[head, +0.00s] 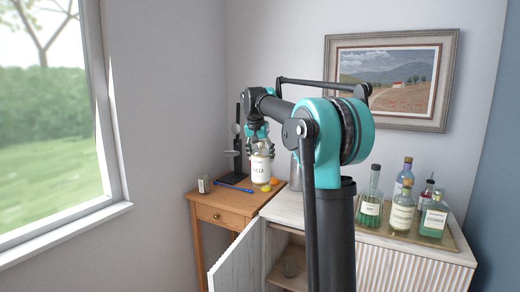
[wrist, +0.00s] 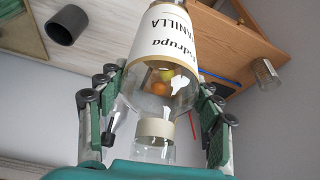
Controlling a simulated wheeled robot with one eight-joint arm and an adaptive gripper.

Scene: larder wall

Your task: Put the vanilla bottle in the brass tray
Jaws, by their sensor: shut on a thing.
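The vanilla bottle (head: 261,172) is clear with a white label and hangs upright in my gripper (head: 258,143). In the wrist view the bottle (wrist: 165,85) fills the middle, with the label reading "VANILLA" upside down. The fingers of my gripper (wrist: 155,112) close on its upper part from both sides. In the head view the bottle appears in front of the small wooden table. The brass tray (head: 412,239) lies on the white cabinet at the right, well apart from the bottle. My arm hides part of the cabinet top.
Several bottles, such as a green one (head: 370,208), stand on the tray. A grey cup (head: 296,172) stands on the cabinet (head: 370,254), partly behind my arm. The cabinet door (head: 238,262) hangs open. The wooden table (head: 215,212) holds a glass jar (head: 203,184), blue pen (head: 234,188), fruit and dark stand.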

